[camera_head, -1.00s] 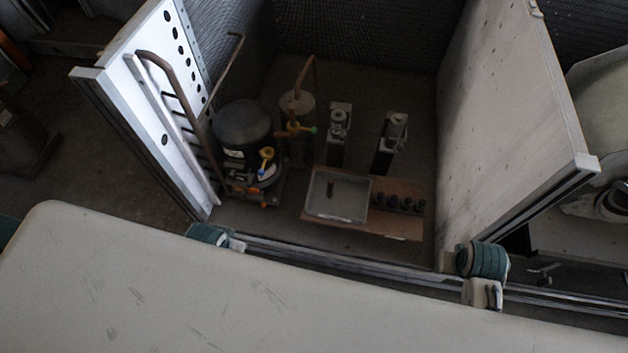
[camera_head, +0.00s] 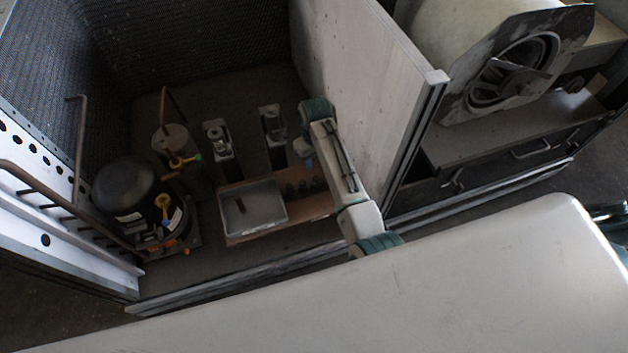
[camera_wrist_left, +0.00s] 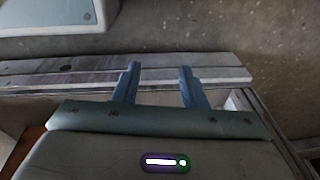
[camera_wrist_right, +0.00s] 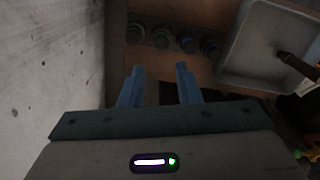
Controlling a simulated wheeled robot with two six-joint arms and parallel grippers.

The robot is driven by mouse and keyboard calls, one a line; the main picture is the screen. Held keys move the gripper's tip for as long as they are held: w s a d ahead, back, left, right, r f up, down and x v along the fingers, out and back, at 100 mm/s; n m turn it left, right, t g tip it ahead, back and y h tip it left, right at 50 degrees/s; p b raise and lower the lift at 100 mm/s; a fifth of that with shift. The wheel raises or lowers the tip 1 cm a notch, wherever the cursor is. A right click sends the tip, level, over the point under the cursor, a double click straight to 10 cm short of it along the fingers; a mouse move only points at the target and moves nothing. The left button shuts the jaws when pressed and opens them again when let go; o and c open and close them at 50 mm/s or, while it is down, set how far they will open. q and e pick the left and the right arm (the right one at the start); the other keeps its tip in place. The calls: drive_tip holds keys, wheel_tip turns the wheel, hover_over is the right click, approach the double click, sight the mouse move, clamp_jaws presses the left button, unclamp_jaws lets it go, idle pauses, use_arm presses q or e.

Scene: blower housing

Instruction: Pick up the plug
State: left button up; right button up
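Several dark round plugs stand in a row on a brown board, partly hidden by my right arm in the head view (camera_head: 302,188) and clear in the right wrist view (camera_wrist_right: 187,43). A dark elongated piece lies in the grey tray (camera_head: 278,207); it also shows in the right wrist view (camera_wrist_right: 292,62). I cannot tell which is the plug meant. My right gripper (camera_head: 308,162) is open and empty, above the board near the row; its fingers show apart in the right wrist view (camera_wrist_right: 160,70). My left gripper (camera_wrist_left: 160,69) is open and empty, over a metal rail.
A pale partition wall (camera_head: 355,80) stands close on the right of my right arm. Left of the tray are a black compressor (camera_head: 123,187) and copper pipes. Two upright fittings (camera_head: 272,124) stand behind the board. A blower housing (camera_head: 515,75) sits beyond the wall.

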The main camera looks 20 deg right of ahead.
sight(316, 178)
wheel_tip(316, 178, down, 4)
drive_tip(key=shift+r, duration=0.25)
drive_tip(key=f, duration=0.3)
drive_tip(key=s+f, duration=0.1)
drive_tip(key=f, duration=0.1)
drive_tip(key=shift+b, duration=0.3)
drive_tip(key=shift+f, duration=0.15)
drive_tip(key=c, duration=0.5)
use_arm(q)
drive_tip(key=shift+w+r, duration=0.25)
drive_tip(key=shift+r, duration=0.3)
drive_tip(key=shift+w+r, duration=0.2)
drive_tip(key=shift+r, duration=0.3)
use_arm(e)
clamp_jaws()
